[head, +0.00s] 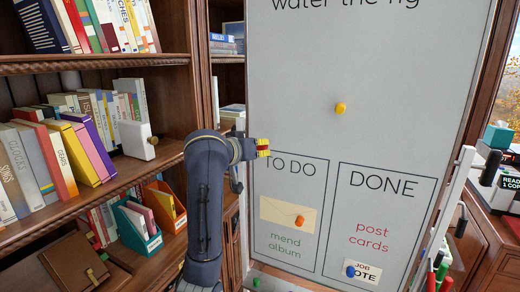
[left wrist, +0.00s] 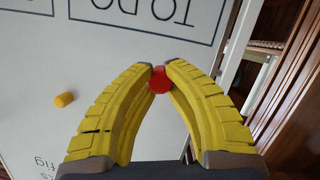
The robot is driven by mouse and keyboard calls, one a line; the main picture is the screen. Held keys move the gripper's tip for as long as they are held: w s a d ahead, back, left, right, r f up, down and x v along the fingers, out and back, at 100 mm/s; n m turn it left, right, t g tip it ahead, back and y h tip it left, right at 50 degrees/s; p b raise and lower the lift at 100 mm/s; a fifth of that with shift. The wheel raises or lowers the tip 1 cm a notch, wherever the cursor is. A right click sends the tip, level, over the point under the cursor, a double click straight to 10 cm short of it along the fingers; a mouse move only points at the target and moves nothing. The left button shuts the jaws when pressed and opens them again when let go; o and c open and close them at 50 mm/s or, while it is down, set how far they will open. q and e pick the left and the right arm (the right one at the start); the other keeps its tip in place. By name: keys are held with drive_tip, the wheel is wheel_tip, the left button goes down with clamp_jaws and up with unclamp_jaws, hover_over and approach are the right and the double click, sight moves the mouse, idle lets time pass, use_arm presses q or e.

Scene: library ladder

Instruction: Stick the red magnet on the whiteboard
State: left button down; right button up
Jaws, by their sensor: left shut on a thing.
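The whiteboard (head: 290,90) stands upright in the middle of the head view, with boxes lettered TO DO and DONE. My left gripper (head: 263,147) is in front of its left part, just above the TO DO box. Its yellow fingers are shut on the red magnet (left wrist: 159,80), which shows clearly between the fingertips in the left wrist view. In the head view only a little red (head: 262,149) shows between the fingers. I cannot tell whether the magnet touches the board. My right gripper is not in view.
A yellow magnet (head: 340,108) is on the board's upper middle. An orange magnet (head: 299,220) holds an envelope in TO DO, and a blue one (head: 350,271) holds a card in DONE. Bookshelves (head: 95,65) stand left. A pole with markers (head: 455,215) is right.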

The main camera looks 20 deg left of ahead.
sight(276, 140)
use_arm(q)
drive_tip(key=shift+w+d, duration=0.25)
drive_tip(key=shift+w, duration=1.85)
drive_tip(key=shift+w+d, duration=0.2)
drive_tip(key=shift+w, duration=1.9)
drive_tip(key=c, duration=1.3)
unclamp_jaws()
drive_tip(key=shift+c, duration=0.2)
